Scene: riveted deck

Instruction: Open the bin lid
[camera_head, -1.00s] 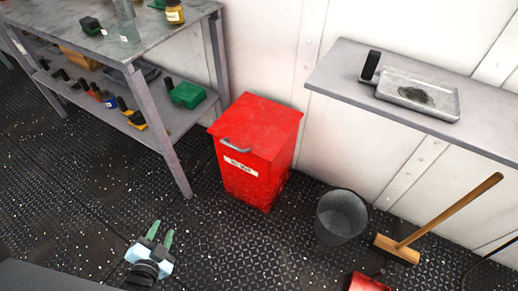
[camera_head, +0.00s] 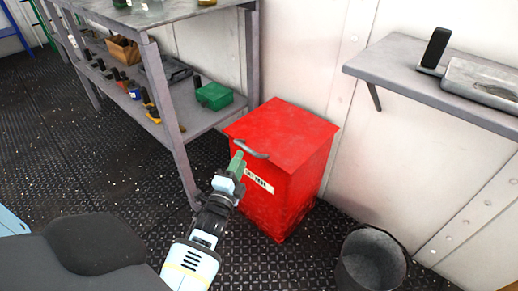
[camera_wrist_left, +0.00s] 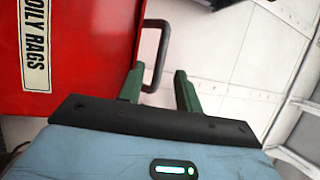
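The red bin (camera_head: 280,195) stands on the floor with its lid (camera_head: 285,135) down. A grey bar handle (camera_head: 250,150) is at the lid's front edge, above a white label. My left gripper (camera_head: 238,162) is at the bin's front by the handle. In the left wrist view my left gripper (camera_wrist_left: 158,80) has its two green fingers apart, and the handle (camera_wrist_left: 164,55) shows between their tips. Whether a finger touches it I cannot tell. The bin (camera_wrist_left: 85,60) fills the left of that view, its label reading OILY RAGS. My right gripper is not in view.
A grey metal bucket (camera_head: 372,262) stands right of the bin. A steel workbench (camera_head: 190,118) with tools and a green box (camera_head: 213,96) is on the left. A wall shelf (camera_head: 430,82) is on the right. Dark floor lies open at left.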

